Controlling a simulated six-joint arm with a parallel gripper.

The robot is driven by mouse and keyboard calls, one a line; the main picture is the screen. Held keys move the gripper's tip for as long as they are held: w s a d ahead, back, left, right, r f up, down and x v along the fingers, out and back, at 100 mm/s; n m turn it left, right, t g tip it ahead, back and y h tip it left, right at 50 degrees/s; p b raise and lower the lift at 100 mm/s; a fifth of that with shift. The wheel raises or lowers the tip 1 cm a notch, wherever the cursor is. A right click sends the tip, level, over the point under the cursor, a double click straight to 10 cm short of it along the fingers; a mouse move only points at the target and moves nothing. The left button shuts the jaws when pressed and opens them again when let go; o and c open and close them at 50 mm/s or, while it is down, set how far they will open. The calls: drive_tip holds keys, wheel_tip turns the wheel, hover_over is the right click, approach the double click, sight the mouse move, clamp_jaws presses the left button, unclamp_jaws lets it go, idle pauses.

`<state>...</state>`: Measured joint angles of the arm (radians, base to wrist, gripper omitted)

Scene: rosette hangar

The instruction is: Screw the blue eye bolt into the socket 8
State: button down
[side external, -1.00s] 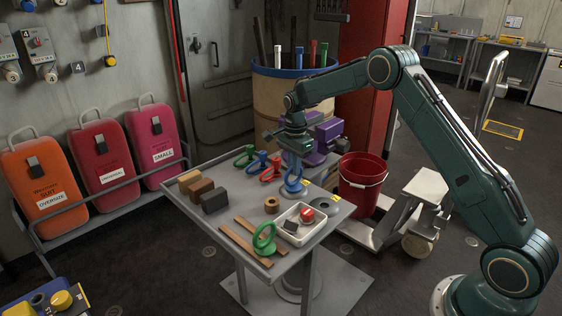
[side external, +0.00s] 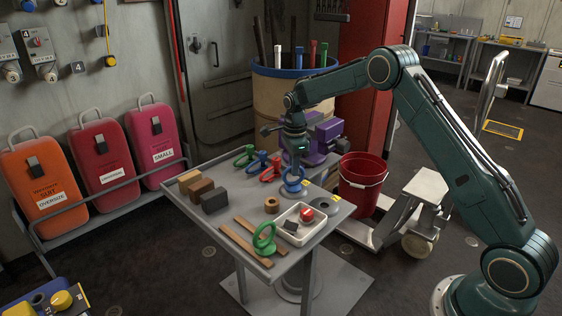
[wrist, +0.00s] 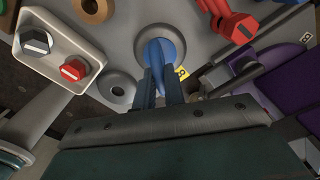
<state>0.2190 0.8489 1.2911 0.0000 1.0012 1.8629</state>
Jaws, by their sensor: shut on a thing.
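The blue eye bolt (side external: 292,181) stands upright at the right part of the table, under my gripper (side external: 293,164). In the wrist view, my gripper (wrist: 160,82) has its two fingers closed on either side of the blue eye bolt (wrist: 158,52). The bolt is over a round grey socket, with a yellow label marked 8 (wrist: 182,72) beside it. The bolt covers the socket's hole, so I cannot tell how deep the thread sits. A second grey socket (wrist: 118,88) with an open hole is to the left in the wrist view.
A white tray (side external: 288,237) holds a red-topped and a dark piece. A purple vise (side external: 318,140) stands close behind my gripper.

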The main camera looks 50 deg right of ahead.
drive_tip(key=m, duration=0.6)
drive_tip(key=shift+f, duration=0.2)
drive_tip(key=shift+m, duration=0.8)
drive_tip(key=shift+m, duration=2.3)
drive_tip(key=c, duration=1.4)
unclamp_jaws()
drive_tip(key=shift+r, duration=0.15)
